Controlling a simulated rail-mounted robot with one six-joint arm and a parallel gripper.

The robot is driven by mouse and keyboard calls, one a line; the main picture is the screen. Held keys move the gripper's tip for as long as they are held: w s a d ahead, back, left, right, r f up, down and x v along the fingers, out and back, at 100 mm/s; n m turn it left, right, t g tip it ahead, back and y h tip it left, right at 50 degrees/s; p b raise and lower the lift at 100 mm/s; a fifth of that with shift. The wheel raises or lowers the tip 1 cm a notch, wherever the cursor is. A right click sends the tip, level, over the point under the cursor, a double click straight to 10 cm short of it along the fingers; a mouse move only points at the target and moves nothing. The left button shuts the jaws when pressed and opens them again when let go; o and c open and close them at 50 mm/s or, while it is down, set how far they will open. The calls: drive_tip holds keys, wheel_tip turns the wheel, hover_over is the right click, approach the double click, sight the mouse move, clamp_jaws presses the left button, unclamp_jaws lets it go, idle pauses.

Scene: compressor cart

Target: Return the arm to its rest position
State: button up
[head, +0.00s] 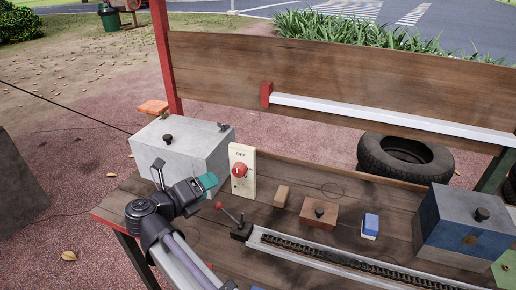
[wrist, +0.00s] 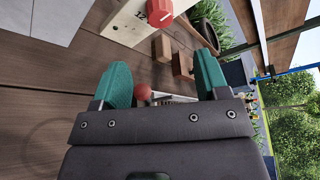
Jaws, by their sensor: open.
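My gripper (head: 207,181) is at the left of the wooden cart top, just in front of the grey box and left of the switch panel in the head view. In the wrist view its two teal fingers (wrist: 163,78) are spread apart with nothing held between them. My arm reaches up from the bottom edge of the head view. The cream switch panel (head: 243,184) stands upright with a red knob (head: 239,170) and the word OFF above it. The red knob also shows beyond the fingers in the wrist view (wrist: 158,12).
The grey box (head: 172,147) stands close behind my gripper. A red-balled lever (head: 231,217) stands close to its right. Wooden blocks (head: 319,212), a blue-and-white block (head: 370,226), a long rail (head: 345,262) and a blue box (head: 462,222) lie farther right. A tyre (head: 376,148) is behind the cart.

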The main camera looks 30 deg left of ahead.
drive_tip(key=w+d+r+n+t+y+p, duration=0.3)
drive_tip(key=w+r+n+t+y, duration=0.2)
drive_tip(key=w+r+n+y, duration=0.7)
drive_tip(key=w+d+f+n+g+y+p, duration=0.1)
drive_tip(key=w+d+n+g+y+p, duration=0.15)
drive_tip(key=w+d+n+g, duration=0.45)
drive_tip(key=w+d+f+n+g+h+p, duration=0.1)
drive_tip(key=d+f+n+g+h+p, duration=0.25)
drive_tip(key=d, duration=0.85)
drive_tip(key=w+d+f+n+g+h, duration=0.2)
drive_tip(key=d+f+n, duration=0.2)
drive_tip(key=d+f, duration=0.55)
drive_tip(key=s+d+g+h+p, duration=0.1)
drive_tip(key=s+d+g+h, duration=0.2)
drive_tip(key=d, duration=1)
drive_tip(key=s+d+f+g+h, duration=0.1)
drive_tip(key=s+d+g+h, duration=0.2)
drive_tip(key=s+d, duration=0.7)
drive_tip(key=d+g, duration=0.2)
drive_tip(key=d, duration=0.1)
drive_tip(key=shift+p, duration=0.35)
